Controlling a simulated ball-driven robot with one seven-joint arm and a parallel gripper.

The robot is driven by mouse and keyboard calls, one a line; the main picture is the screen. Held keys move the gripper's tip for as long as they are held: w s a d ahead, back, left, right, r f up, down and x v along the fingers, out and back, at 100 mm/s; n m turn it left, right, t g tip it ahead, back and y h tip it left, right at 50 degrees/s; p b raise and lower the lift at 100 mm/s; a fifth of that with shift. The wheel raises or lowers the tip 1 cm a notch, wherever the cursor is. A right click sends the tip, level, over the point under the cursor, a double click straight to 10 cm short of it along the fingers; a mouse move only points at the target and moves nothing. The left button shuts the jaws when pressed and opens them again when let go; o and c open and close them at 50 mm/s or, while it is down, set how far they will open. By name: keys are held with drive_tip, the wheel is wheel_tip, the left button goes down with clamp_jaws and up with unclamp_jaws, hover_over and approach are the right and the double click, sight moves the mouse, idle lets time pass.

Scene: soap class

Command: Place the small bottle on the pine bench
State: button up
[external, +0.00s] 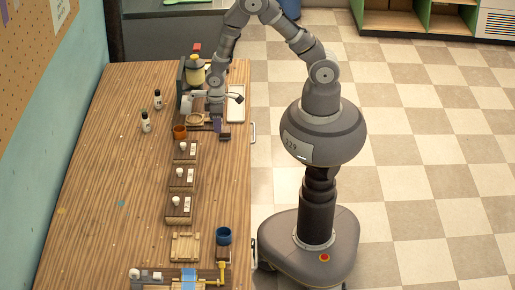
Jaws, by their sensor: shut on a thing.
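My gripper (217,126) points down over the right side of the table, by the brown stands. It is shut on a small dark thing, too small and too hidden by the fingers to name. A low slatted bench of pale wood (185,247), which looks like the pine bench, stands near the front of the table. Its top looks bare. My gripper is well behind it and apart from it.
Several small wooden stands with white items, one of them here (179,184), line up between gripper and bench. An orange cup (180,132) stands near the gripper, a blue cup (223,236) right of the bench. A blue-and-yellow fixture (188,277) is in front. The table's left half (100,200) is mostly clear.

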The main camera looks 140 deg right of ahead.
drive_tip(key=b, duration=0.1)
hover_over(200, 139)
drive_tip(key=shift+s+a+f, duration=0.1)
drive_tip(key=shift+a+f, duration=0.15)
drive_tip(key=shift+f, duration=0.05)
drive_tip(key=shift+d+f+b, duration=0.15)
drive_tip(key=shift+f+b, duration=0.65)
drive_tip(key=shift+f, duration=0.95)
drive_tip(key=shift+f, duration=0.15)
drive_tip(key=o, duration=1)
drive_tip(key=shift+o, duration=0.2)
wheel_tip(200, 139, up, 12)
drive_tip(key=p, duration=0.4)
drive_tip(key=shift+r, duration=0.2)
